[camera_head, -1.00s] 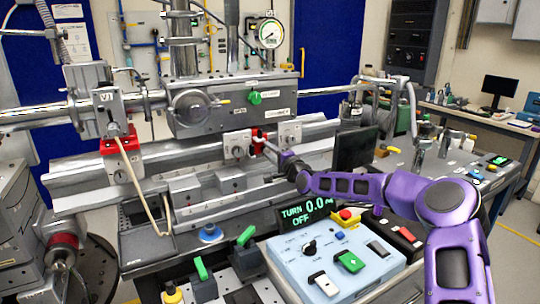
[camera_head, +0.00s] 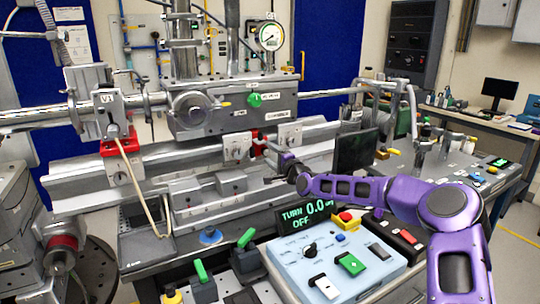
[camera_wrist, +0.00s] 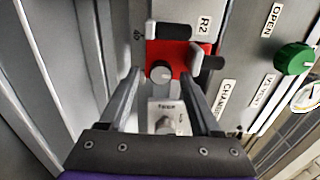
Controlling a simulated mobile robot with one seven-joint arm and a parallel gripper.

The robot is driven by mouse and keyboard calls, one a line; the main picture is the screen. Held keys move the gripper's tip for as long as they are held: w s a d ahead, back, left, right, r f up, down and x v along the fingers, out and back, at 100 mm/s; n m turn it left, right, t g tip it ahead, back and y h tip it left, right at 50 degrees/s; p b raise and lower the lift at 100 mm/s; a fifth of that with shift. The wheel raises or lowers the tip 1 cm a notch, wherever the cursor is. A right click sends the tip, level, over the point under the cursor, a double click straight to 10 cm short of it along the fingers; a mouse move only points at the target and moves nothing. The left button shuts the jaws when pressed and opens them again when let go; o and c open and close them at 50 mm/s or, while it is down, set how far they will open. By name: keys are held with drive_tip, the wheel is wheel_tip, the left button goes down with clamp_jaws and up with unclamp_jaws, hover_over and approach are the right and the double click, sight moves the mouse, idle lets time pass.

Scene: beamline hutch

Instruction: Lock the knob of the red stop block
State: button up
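The red stop block (camera_wrist: 183,58) sits on the grey rail under an R2 label in the wrist view. A pale round knob (camera_wrist: 161,74) faces me on its front, and a dark bar with white ends crosses above it. My gripper (camera_wrist: 166,78) is open, with one finger on each side of the knob and visible gaps; whether the tips reach its depth is unclear. In the head view the block (camera_head: 257,146) is small and partly hidden behind my gripper (camera_head: 272,154). Another red block (camera_head: 120,147) is farther left under the V1 plate.
A green knob (camera_wrist: 294,58) marked OPEN is to the right in the wrist view. A pale bracket (camera_wrist: 167,117) with a round screw lies between my fingers. A dark monitor (camera_head: 356,150) stands close to my arm. The display (camera_head: 305,215) reads TURN 0.0 and OFF.

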drive_tip(key=p+v, duration=0.1)
drive_tip(key=v, duration=1.6)
drive_tip(key=shift+d, duration=0.2)
drive_tip(key=shift+s, duration=0.15)
